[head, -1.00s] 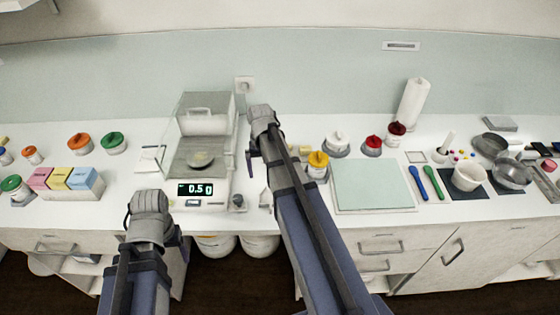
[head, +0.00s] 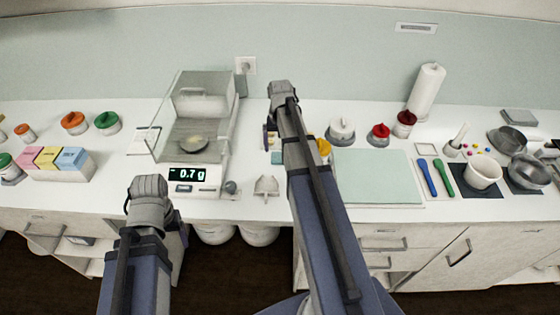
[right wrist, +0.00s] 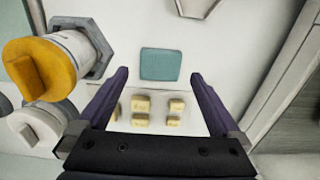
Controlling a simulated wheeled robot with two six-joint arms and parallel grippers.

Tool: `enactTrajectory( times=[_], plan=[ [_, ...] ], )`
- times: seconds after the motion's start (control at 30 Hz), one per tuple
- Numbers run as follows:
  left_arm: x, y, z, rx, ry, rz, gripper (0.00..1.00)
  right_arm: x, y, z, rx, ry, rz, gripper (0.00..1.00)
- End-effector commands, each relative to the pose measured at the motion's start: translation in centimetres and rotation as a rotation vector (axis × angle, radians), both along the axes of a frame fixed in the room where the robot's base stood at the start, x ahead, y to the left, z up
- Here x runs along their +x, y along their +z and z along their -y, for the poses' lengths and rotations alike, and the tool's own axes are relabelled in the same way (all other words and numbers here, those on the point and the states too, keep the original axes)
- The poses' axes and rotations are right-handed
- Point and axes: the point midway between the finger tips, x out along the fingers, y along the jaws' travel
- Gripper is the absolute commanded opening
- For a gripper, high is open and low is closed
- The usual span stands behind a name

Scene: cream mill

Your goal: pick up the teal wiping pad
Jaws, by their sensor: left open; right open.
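The teal wiping pad (right wrist: 160,64) lies flat on the white counter in the right wrist view, ahead of and between the fingers of my right gripper (right wrist: 159,76). The gripper is open and empty, apart from the pad. In the head view a small part of the pad (head: 277,157) shows just left of my right arm, and the right gripper (head: 270,137) appears near it. My left gripper (head: 152,205) is at the counter's front edge, below the balance, with its fingers mostly hidden; it is open.
Several small beige blocks (right wrist: 157,112) lie between the fingers. The balance (head: 190,155) stands left, a pale green mat (head: 378,176) right.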

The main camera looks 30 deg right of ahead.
Motion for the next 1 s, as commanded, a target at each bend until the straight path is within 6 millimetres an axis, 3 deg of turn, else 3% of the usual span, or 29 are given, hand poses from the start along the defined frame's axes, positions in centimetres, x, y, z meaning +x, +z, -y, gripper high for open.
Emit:
enactTrajectory(
  times=[0.17, 0.53, 0.83, 1.0],
  plan=[
    [0.0, -0.8, 0.0, 0.0, 0.0, 0.0, 0.73, 0.1, -0.8, 0.0, 0.0, 0.0, 0.0, 1.0],
    [0.0, -5.0, 0.0, 0.0, 0.001, 0.0, 0.73, 0.5, -5.0, 0.2, 0.001, 0.001, 0.001, 1.0],
    [0.0, -5.1, 0.0, 0.0, 0.0, 0.0, 0.73, 0.5, -5.0, 0.2, 0.001, 0.001, 0.002, 1.0],
    [0.0, -5.1, 0.0, 0.0, 0.0, 0.0, 0.73, 0.5, -5.0, 0.2, 0.001, 0.001, 0.002, 0.82]
  ],
)
